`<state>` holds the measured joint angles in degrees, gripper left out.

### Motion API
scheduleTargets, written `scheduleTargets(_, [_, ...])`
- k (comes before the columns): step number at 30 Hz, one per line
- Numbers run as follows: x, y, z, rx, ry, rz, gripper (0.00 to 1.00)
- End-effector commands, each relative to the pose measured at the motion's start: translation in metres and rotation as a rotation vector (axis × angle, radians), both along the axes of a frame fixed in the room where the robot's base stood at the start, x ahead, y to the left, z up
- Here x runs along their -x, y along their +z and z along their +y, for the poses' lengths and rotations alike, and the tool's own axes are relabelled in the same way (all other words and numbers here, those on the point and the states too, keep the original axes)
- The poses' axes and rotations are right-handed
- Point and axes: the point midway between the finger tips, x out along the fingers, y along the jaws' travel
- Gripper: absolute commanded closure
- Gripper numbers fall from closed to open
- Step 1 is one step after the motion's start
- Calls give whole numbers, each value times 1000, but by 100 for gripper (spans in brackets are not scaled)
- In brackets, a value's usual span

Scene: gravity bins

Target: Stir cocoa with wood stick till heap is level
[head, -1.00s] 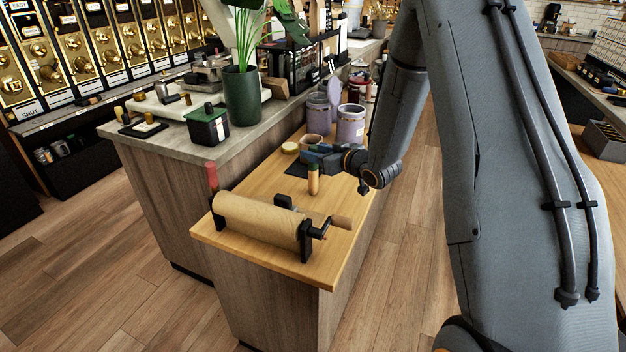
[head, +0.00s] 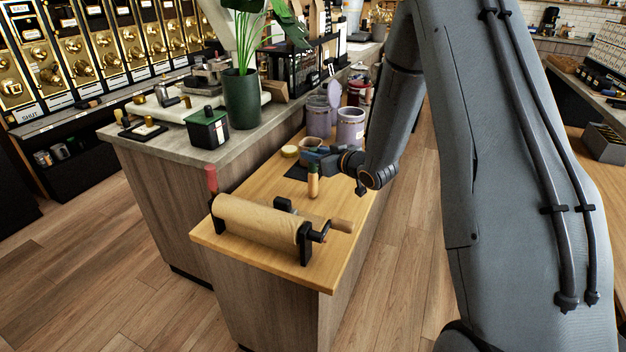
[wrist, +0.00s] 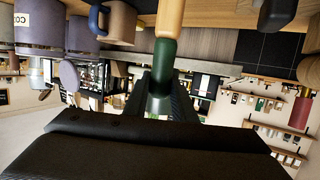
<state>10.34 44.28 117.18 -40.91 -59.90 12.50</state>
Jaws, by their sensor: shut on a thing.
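My gripper (wrist: 160,90) is shut on the dark green end of the wood stick (wrist: 169,22). The stick's bare wood end also shows in the head view (head: 313,188), hanging down over the wooden counter, apart from any cup. Lilac canisters (head: 350,127) stand behind; one (wrist: 36,40) has a label starting "CO". No cocoa heap can be made out.
A paper roll on a black holder with a crank (head: 258,222) fills the near end of the wooden counter (head: 272,267). A round lid (head: 289,151) lies near the canisters. A potted plant (head: 241,98) and a green box (head: 208,128) stand on the grey counter to the left.

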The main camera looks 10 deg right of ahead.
Motion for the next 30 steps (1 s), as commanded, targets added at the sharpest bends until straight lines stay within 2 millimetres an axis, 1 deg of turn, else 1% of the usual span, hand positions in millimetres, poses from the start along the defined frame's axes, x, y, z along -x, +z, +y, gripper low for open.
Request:
scheduleTargets(3, [0, 6, 0, 0, 0, -1, 100])
scheduleTargets(30, [0, 34, 0, 0, 0, -1, 100])
